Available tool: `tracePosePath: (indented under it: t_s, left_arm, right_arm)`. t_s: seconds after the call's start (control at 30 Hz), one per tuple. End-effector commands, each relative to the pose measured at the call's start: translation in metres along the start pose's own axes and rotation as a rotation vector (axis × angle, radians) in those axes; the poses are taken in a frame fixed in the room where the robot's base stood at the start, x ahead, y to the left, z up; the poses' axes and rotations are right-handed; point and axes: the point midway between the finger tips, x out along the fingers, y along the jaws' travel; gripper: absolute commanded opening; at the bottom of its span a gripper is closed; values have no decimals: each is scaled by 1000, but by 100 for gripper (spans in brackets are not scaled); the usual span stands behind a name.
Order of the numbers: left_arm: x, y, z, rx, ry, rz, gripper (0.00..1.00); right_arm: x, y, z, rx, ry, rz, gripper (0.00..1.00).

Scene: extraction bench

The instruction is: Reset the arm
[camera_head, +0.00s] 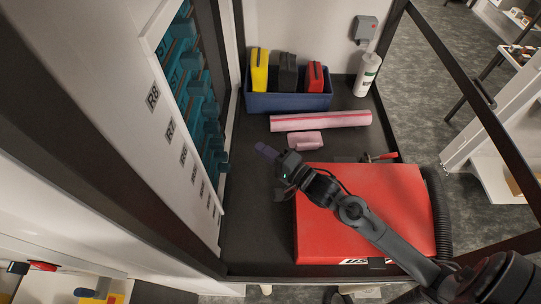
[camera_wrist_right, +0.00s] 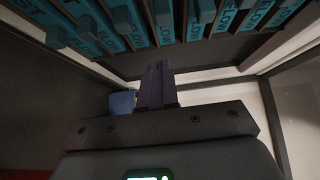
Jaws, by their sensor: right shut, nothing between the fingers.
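My right gripper (camera_head: 266,151) is above the dark bench top, left of the red case, with its fingers pointing to the upper left. In the right wrist view its purple-grey fingers (camera_wrist_right: 157,84) are together, with nothing between them. My right arm reaches in from the lower right, over the red case (camera_head: 375,205). My left gripper is not in view.
A rack of teal labelled handles (camera_head: 190,85) stands left of the gripper. A blue bin (camera_head: 287,102) holds yellow, black and red items. A pink roll (camera_head: 320,121), a small pink block (camera_head: 306,141) and a white bottle (camera_head: 367,75) are nearby. Dark frame posts border the bench.

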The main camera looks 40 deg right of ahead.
Motion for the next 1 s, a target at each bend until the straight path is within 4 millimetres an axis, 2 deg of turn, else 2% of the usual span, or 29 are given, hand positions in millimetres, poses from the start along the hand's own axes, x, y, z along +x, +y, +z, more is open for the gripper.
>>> tracePosePath:
  t_s: [0.1,0.23,0.37,0.43,0.5,0.57,0.77,0.87,1.0]
  left_arm:
    - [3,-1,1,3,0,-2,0]
    - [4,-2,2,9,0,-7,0]
    - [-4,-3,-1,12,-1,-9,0]
    - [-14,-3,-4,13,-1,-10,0]
    - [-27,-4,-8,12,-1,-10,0]
    - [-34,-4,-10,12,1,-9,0]
    - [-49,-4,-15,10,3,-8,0]
    - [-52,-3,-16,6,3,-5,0]
    - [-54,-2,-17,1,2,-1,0]
  right_arm:
    - [-12,2,0,0,0,2,0]
    - [-19,0,0,0,0,1,0]
    - [-26,3,3,17,3,21,0]
    - [-34,5,13,54,4,42,0]
    - [-47,0,32,115,10,69,0]
    - [-58,6,43,103,38,149,0]
    - [-99,35,66,-239,23,501,0]
    - [-124,48,76,-457,-71,679,0]
    - [-158,62,86,-751,-283,877,0]
